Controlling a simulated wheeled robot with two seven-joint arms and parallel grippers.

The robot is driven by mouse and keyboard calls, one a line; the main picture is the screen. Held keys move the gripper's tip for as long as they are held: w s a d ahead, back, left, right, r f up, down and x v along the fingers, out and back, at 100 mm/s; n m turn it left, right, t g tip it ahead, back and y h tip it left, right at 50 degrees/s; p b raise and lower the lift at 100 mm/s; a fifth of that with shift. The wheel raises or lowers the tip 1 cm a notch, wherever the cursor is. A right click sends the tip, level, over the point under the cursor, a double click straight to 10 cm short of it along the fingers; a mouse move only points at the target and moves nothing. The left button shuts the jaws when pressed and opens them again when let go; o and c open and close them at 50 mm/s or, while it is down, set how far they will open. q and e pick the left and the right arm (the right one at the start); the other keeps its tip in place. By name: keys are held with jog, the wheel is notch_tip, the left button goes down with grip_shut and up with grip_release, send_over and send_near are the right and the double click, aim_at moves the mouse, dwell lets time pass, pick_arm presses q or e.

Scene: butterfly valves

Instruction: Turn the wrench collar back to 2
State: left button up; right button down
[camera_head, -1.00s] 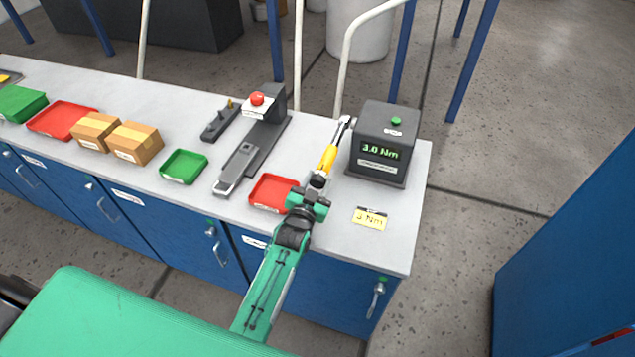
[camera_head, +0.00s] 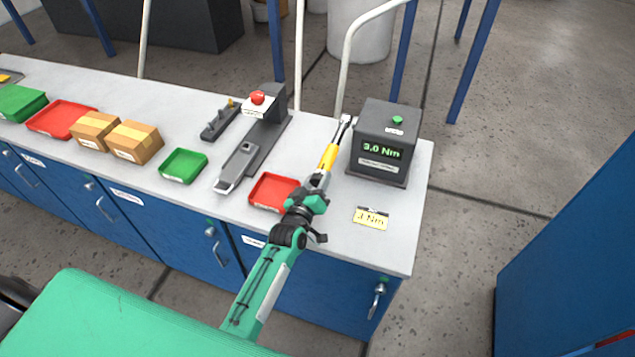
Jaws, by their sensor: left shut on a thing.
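The torque wrench (camera_head: 328,156) has a yellow sleeve and a metal head. It points up and away along the left side of the dark tester box (camera_head: 383,145), whose display reads 3.0 Nm. My left gripper (camera_head: 318,182) is shut on the near end of the wrench, at its collar, between the red tray and the tester. The gripper hides most of the collar, and its scale cannot be read. A yellow card (camera_head: 371,218) marked "3 Nm" lies in front of the tester. My right gripper is not in view.
A red tray (camera_head: 262,203) lies just left of my gripper. A grey fixture (camera_head: 238,168) with a red button, a green tray (camera_head: 183,179) and two cardboard boxes (camera_head: 137,157) stand further left. The bench's right front corner is clear.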

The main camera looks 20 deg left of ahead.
pick_arm(q)
jog(key=shift+f+n, duration=0.1)
jog(key=shift+n, duration=0.3)
dwell(0.3)
jog(key=o, duration=1)
jog(key=shift+c, duration=0.2)
jog(key=s+a+b, duration=0.1)
jog(key=s+b, duration=0.3)
jog(key=s, duration=1)
